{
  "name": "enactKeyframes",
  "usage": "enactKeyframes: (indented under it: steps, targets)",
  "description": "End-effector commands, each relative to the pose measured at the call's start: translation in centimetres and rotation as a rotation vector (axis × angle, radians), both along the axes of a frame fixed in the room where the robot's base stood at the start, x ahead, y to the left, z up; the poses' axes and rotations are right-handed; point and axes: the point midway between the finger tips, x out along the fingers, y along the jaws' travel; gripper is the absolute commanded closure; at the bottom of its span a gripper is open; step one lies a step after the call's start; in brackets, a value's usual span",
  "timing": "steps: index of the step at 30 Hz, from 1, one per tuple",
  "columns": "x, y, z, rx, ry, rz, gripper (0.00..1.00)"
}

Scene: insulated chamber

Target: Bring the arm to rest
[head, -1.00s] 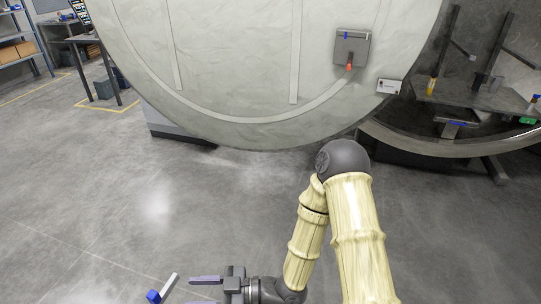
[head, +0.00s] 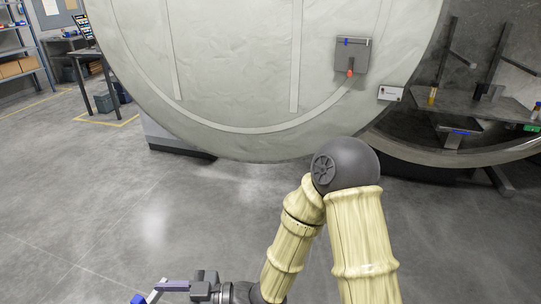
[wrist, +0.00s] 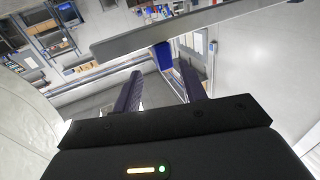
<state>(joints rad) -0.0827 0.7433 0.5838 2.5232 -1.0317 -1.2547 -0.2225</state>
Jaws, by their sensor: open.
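My arm (head: 345,215) is bent, with its dark elbow joint raised in front of the chamber and its forearm running down to the lower left. My gripper (head: 160,287) is low at the bottom edge of the head view, pointing left and partly cut off. In the wrist view its two dark fingers (wrist: 160,68) stand apart. No object is seen clamped between them. A pale bar (wrist: 150,36) with a blue part (wrist: 162,55) crosses just beyond the fingertips; the blue part (head: 138,300) also shows beside the gripper in the head view. Whether it touches a finger is unclear.
The large pale round chamber door (head: 240,80) fills the upper middle, with a grey latch box (head: 352,60) on it. The open chamber with a grey shelf (head: 480,100) is at right. A desk (head: 85,60) and shelving (head: 20,45) stand at left.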

Motion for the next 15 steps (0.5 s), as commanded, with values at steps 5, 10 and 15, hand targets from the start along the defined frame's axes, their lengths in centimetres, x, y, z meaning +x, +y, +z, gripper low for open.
enactKeyframes:
  steps: [5,10,15]
  targets:
    - [-0.3,3.0,0.1,0.001,0.000,0.004,0.58]
    - [-0.4,5.3,0.1,0.001,0.000,0.003,0.58]
    - [-0.4,6.4,0.1,0.001,0.001,0.002,0.58]
